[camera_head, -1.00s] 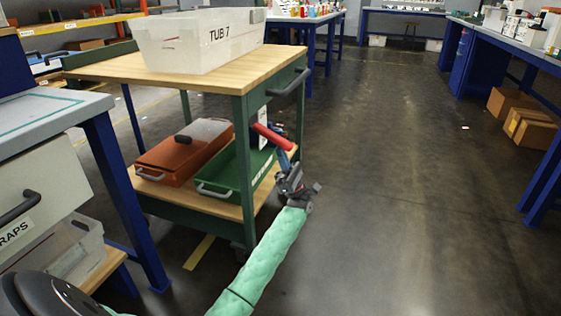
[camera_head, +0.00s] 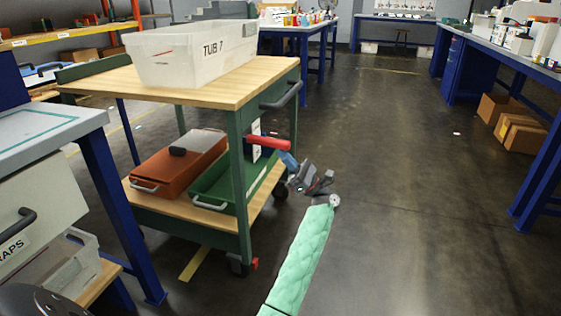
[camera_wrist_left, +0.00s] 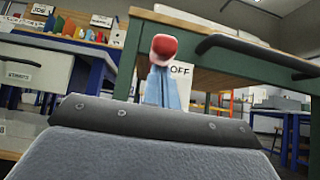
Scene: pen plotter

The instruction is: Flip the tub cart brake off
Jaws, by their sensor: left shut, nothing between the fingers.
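The tub cart (camera_head: 150,84) has a wooden top and a green frame, and carries a white tub labelled TUB 7 (camera_head: 190,55). A red brake lever (camera_head: 268,143) sticks out at its near right side, beside a white plate (camera_head: 256,138). In the left wrist view the lever shows end-on (camera_wrist_left: 163,50), with an OFF label (camera_wrist_left: 181,71) right behind it. My left gripper (camera_head: 288,160) has blue fingers, shut and empty, at the lever's outer end. I cannot tell whether they touch it. My right gripper is out of view.
An orange case (camera_head: 180,160) and a green tray (camera_head: 215,185) lie on the cart's lower shelf. A red part (camera_head: 255,264) sits by the near caster. A blue-legged table (camera_head: 122,220) stands at the left. The floor to the right (camera_head: 410,190) is clear.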

